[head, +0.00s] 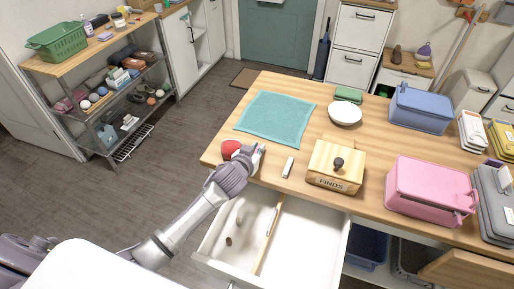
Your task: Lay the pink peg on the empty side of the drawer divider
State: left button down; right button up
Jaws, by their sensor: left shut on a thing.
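My left gripper (257,152) is over the front left part of the wooden counter, behind the open drawer. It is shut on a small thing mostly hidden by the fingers. I cannot make out the pink peg for certain. The white drawer (318,238) is pulled out below the counter's front edge. A thin wooden divider (268,236) splits it lengthwise. The left side holds a few small brown things (229,241). The right side looks empty. My right gripper is not in view.
A red round thing (230,148) is beside my left gripper. A small pale block (288,167) and a wooden box marked FINDS (334,167) stand behind the drawer. A teal cloth (276,118), white bowl (345,112), pink bin (428,188) and blue bin (419,109) occupy the counter.

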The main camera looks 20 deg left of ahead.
pick_arm(q)
jog(key=shift+f, duration=0.2)
jog(key=c, duration=1.2)
grip_release()
jog(key=shift+r, duration=0.1)
